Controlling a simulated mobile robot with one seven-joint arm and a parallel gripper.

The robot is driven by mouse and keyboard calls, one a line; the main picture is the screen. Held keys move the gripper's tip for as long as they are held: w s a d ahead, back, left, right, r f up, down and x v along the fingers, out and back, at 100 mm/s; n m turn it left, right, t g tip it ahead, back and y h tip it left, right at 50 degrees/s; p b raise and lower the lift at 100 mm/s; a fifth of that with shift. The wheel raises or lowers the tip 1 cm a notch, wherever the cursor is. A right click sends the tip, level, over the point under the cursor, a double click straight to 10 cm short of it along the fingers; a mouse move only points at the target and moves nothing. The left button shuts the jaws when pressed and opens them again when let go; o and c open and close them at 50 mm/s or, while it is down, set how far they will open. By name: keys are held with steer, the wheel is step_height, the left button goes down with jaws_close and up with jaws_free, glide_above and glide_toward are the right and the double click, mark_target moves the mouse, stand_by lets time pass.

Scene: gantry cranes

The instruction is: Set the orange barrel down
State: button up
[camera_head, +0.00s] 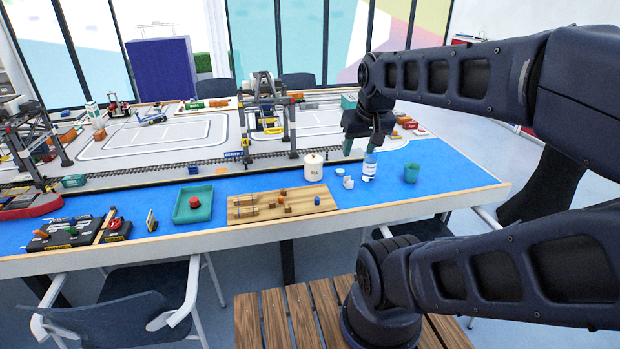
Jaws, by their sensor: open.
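My gripper (360,146) is at the right part of the table, pointing down with its fingers apart. Its teal fingertips are just behind the white bottle with a blue label (369,168). I see nothing held between them. I cannot surely pick out the orange barrel. A small orange-brown piece (282,192) sits on the wooden board (243,207), apart from my gripper and to its left. Other small brown pieces and a blue piece (317,201) are also on the board. They are too small to tell their shapes well.
A gantry crane (266,115) straddles the track behind the board. A green tray (180,214) holds a red piece. Blue tabletop (450,170) is clear at the right.

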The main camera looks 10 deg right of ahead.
steer(key=w+a+f+m+g+y, duration=0.2)
steer(key=w+a+f+m+y, duration=0.4)
steer(key=w, duration=0.5)
steer(key=w+a+f+m+g+y, duration=0.2)
steer(key=w+f+m+g, duration=0.1)
steer(key=w+f, duration=0.6)
steer(key=w+f+m+t+y, duration=0.1)
steer(key=w+f+m+y, duration=0.4)
steer(key=w+f, duration=0.55)
steer(key=m+t, duration=0.4)
steer(key=m, duration=0.4)
glide_toward(282, 197)
steer(key=x, duration=0.2)
steer(key=shift+w+a+f, duration=0.1)
steer(key=shift+a+f, duration=0.1)
steer(key=shift+f, duration=0.05)
steer(key=shift+x, duration=3.2)
steer(key=shift+w+r, duration=0.1)
steer(key=shift+r, duration=0.05)
jaws_close()
